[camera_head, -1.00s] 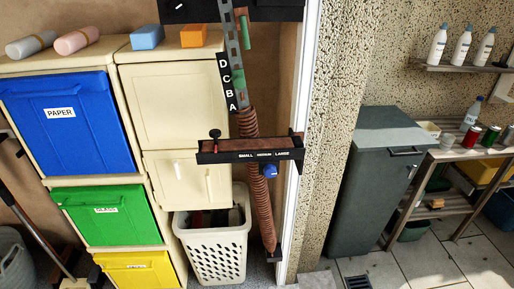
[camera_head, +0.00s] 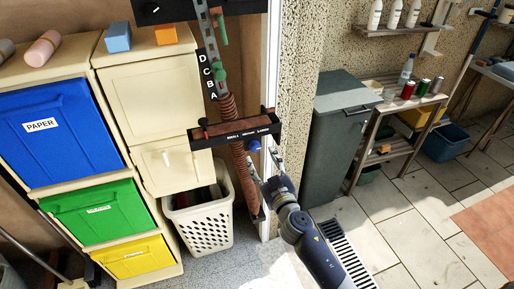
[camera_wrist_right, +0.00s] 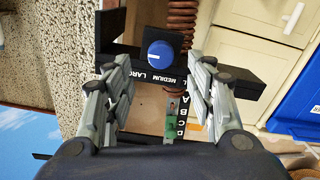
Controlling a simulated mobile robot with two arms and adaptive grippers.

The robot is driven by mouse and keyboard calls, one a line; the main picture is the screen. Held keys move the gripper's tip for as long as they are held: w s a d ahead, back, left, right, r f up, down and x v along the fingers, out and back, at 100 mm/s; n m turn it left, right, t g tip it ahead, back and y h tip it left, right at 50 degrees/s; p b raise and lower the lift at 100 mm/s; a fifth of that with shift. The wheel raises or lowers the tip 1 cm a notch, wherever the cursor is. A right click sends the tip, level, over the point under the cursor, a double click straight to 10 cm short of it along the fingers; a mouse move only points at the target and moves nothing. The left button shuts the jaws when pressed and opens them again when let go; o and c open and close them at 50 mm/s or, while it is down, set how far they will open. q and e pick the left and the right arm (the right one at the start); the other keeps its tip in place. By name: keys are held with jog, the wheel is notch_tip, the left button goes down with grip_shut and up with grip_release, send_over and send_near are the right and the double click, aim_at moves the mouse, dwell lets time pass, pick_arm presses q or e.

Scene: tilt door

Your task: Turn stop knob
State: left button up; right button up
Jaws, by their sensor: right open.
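A round blue knob (camera_head: 255,146) sits on the black bar (camera_head: 219,140) with SMALL, MEDIUM, LARGE lettering, near its right end. In the right wrist view the blue knob (camera_wrist_right: 160,56) shows face-on with a pale mark, on a black square plate. My right gripper (camera_head: 266,166) is open, just below and right of the knob in the head view. In the wrist view its two fingers (camera_wrist_right: 159,75) stand on either side of the knob, apart from it. Whether the fingertips reach its depth I cannot tell. My left gripper is not in view.
A reddish coil spring (camera_head: 232,130) runs behind the bar, beside the lettered strip D, C, B, A (camera_head: 209,77). A white door-frame edge (camera_head: 271,75) stands close right of the bar. A white basket (camera_head: 204,222) is below. A grey bin (camera_head: 338,135) stands to the right.

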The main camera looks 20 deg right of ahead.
aim_at(256, 148)
jog(key=w, duration=0.4)
jog(key=shift+w+a, duration=0.15)
jog(key=shift+w, duration=0.8)
jog(key=c, duration=0.8)
jog(key=shift+c, duration=1.4)
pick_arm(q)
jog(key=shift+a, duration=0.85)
